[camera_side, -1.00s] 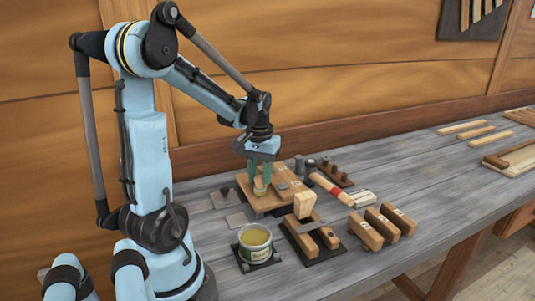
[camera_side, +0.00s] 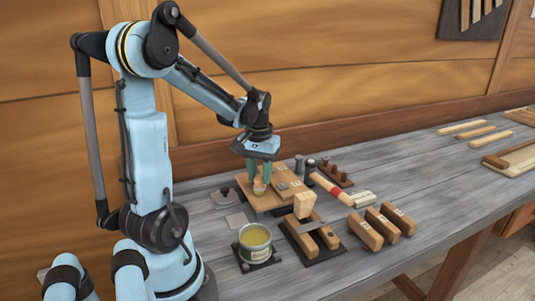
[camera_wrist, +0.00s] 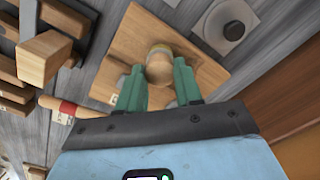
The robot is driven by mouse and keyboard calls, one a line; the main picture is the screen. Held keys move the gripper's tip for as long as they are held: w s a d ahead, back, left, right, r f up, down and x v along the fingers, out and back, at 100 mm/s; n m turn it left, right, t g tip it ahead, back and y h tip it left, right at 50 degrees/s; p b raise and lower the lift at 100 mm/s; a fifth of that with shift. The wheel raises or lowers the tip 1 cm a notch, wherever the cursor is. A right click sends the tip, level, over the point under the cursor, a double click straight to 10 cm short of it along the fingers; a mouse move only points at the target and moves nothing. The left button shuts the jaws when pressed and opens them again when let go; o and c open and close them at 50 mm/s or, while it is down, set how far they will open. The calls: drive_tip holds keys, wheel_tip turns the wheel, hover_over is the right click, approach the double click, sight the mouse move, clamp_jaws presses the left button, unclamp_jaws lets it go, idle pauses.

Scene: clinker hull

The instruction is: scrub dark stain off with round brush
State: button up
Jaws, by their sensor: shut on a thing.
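My gripper (camera_side: 260,178) is shut on the round brush (camera_side: 259,187), low over the wooden board (camera_side: 290,200). In the wrist view the brush's rounded wooden top (camera_wrist: 159,66) sits between the green fingers of my gripper (camera_wrist: 159,80), against the board (camera_wrist: 122,45). The brush's lower edge appears to meet the board; exact contact is hard to tell. I cannot see the dark stain; the brush or my gripper may hide it.
An open tin (camera_side: 255,240) stands in front of the board. A dark round-knobbed piece (camera_side: 223,196) is at the left.

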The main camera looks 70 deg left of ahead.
drive_tip(key=shift+a, duration=4.05)
wheel_tip(320, 180, up, 8)
drive_tip(key=shift+r, duration=0.15)
drive_tip(key=w+d+m, duration=0.2)
drive_tip(key=d+m, duration=0.1)
drive_tip(key=d, duration=0.7)
drive_tip(key=w+d+r+m, duration=0.1)
drive_tip(key=w+d+m, duration=0.1)
drive_tip(key=d, duration=0.8)
drive_tip(key=w+d+r+m, duration=0.1)
drive_tip(key=w+d+m, duration=0.2)
drive_tip(key=d, duration=0.7)
drive_tip(key=shift+m, duration=0.5)
